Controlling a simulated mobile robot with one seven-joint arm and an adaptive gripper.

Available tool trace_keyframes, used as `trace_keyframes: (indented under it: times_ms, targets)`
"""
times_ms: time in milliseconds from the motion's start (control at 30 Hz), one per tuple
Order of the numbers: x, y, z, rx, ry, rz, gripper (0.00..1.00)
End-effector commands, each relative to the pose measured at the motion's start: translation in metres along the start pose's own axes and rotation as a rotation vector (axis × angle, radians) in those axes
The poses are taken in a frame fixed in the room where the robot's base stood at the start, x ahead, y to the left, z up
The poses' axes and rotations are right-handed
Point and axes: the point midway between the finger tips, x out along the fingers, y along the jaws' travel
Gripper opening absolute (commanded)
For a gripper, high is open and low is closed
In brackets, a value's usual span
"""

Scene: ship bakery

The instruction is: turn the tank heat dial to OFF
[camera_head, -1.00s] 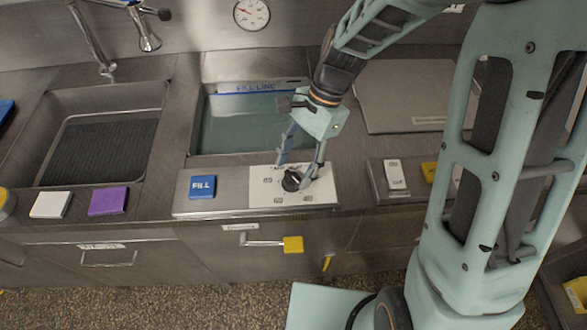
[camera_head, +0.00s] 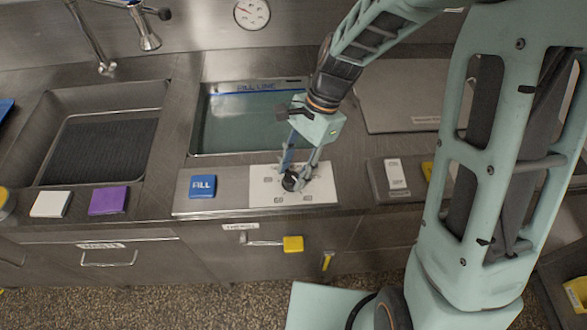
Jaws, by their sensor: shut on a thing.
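The tank heat dial is a round black knob (camera_head: 291,181) on a white marked plate (camera_head: 323,188) at the front edge of the water tank (camera_head: 243,128). Small number marks show on the plate, two of them along its lower edge; the OFF mark cannot be read. My gripper (camera_head: 293,177) points down at the dial, its fingers shut on the knob. The fingers hide part of the knob and the upper plate, so where the pointer stands cannot be told.
A blue FILL button (camera_head: 202,186) sits left of the plate. A switch (camera_head: 397,175) stands to the right. A yellow-ended drain handle (camera_head: 293,244) is below. Purple (camera_head: 108,201) and white (camera_head: 50,204) blocks lie by the left sink (camera_head: 165,100). A wall gauge (camera_head: 252,13) is behind.

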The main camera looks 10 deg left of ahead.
Motion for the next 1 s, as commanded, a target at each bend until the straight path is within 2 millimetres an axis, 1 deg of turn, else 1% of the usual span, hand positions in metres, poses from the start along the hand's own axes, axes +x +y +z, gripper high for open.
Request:
trace_keyframes:
  times_ms: [167, 367, 1000]
  targets:
    - [-0.0006, -0.0006, 0.0004, -0.036, 0.000, 0.015, 0.09]
    - [-0.0008, -0.0014, 0.0007, -0.140, 0.000, 0.059, 0.09]
    - [0.0000, -0.0042, 0.0017, -0.688, 0.001, 0.285, 0.09]
